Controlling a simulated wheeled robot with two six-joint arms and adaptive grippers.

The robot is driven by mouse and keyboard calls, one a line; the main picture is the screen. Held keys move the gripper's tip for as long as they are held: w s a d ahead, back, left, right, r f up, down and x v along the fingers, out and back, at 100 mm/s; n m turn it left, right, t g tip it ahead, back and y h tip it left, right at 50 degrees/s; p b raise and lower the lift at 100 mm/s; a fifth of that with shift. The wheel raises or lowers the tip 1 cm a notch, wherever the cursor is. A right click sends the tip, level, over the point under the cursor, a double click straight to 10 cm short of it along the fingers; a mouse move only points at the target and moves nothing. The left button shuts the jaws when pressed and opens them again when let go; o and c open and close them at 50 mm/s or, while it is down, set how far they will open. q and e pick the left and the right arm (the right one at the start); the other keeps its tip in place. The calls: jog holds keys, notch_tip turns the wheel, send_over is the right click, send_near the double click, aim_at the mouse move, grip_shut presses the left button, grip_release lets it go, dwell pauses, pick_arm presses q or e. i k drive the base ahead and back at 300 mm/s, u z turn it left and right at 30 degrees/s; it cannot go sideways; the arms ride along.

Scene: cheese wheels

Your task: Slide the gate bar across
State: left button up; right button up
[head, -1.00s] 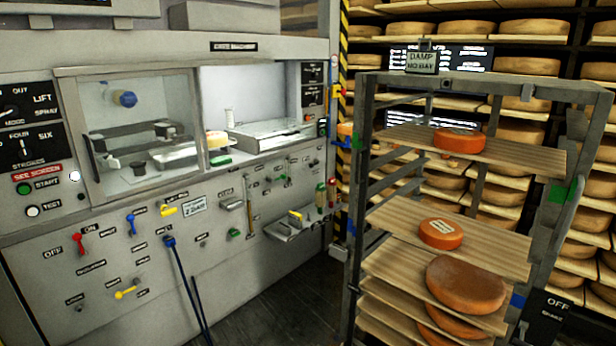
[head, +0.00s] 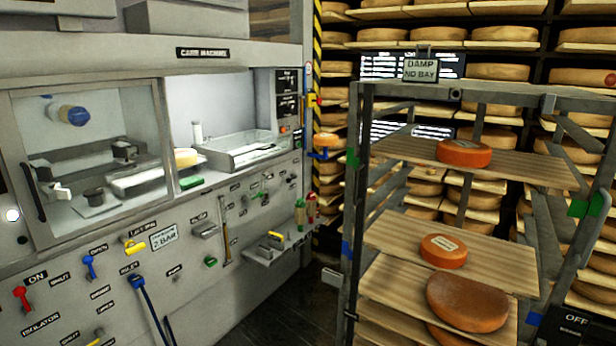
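No gate bar can be picked out for certain. A metal rack (head: 355,200) stands at the right, holding wooden boards with orange and brown cheese wheels. A small pale grey piece (head: 332,278) sticks out to the left of the rack's front left post, low down; I cannot tell if it is part of a bar. Green patches (head: 590,205) and blue patches mark the rack's posts. The rack's lower part is cut off by the picture's bottom edge. Neither of my grippers is in view.
A grey cheese machine (head: 130,235) with a glass window, levers and labels fills the left. A small shelf (head: 270,252) juts from its front. Dark floor (head: 280,305) shows between machine and rack. Shelves of cheese wheels (head: 497,72) stand behind. A sign (head: 425,70) tops the rack.

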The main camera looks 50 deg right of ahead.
aim_at(361, 172)
jog(key=z, duration=0.15)
jog(key=i, duration=0.95)
jog(key=z, duration=0.5)
